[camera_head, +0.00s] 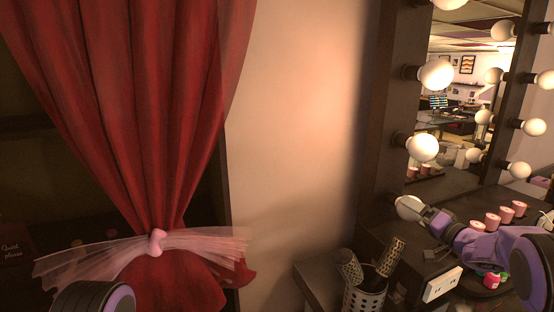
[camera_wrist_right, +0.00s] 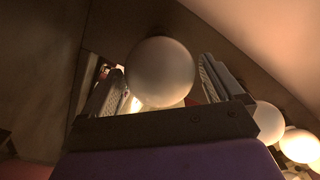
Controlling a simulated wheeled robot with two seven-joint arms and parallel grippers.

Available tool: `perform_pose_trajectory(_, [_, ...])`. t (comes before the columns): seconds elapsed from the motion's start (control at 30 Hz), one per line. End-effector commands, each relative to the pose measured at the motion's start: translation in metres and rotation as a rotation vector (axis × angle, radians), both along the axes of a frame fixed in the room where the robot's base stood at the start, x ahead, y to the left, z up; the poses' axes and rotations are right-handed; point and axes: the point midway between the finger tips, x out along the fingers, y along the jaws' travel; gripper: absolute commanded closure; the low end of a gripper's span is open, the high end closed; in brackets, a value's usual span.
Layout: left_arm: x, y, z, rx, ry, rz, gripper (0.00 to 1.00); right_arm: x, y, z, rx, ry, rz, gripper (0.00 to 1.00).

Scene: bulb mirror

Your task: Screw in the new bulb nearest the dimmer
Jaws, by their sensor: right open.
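A round white bulb (camera_head: 409,207) sits at the lowest place on the mirror's left frame (camera_head: 383,120), duller than the bulbs above it. My right gripper (camera_head: 422,212) is at this bulb, reaching in from the right. In the right wrist view the bulb (camera_wrist_right: 160,72) lies between the two spread fingers of the right gripper (camera_wrist_right: 158,88), with a gap visible on its right side. Its base is mostly hidden. I cannot make out a dimmer for certain; a white plate with dark slots (camera_head: 442,284) is on the counter's front. My left gripper is out of view.
Lit bulbs (camera_head: 423,147) run up the frame close above my gripper. Pink candles (camera_head: 492,221) stand on the counter just behind my right arm. A perforated metal holder (camera_head: 364,297) with rolled items stands below. A red curtain (camera_head: 150,100) hangs at left.

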Motion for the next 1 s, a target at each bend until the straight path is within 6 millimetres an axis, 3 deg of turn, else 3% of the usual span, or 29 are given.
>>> perform_pose_trajectory(1.0, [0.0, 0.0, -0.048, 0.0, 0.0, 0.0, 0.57, 0.0, 0.0, -0.003, -0.481, -0.199, 0.0, 0.06])
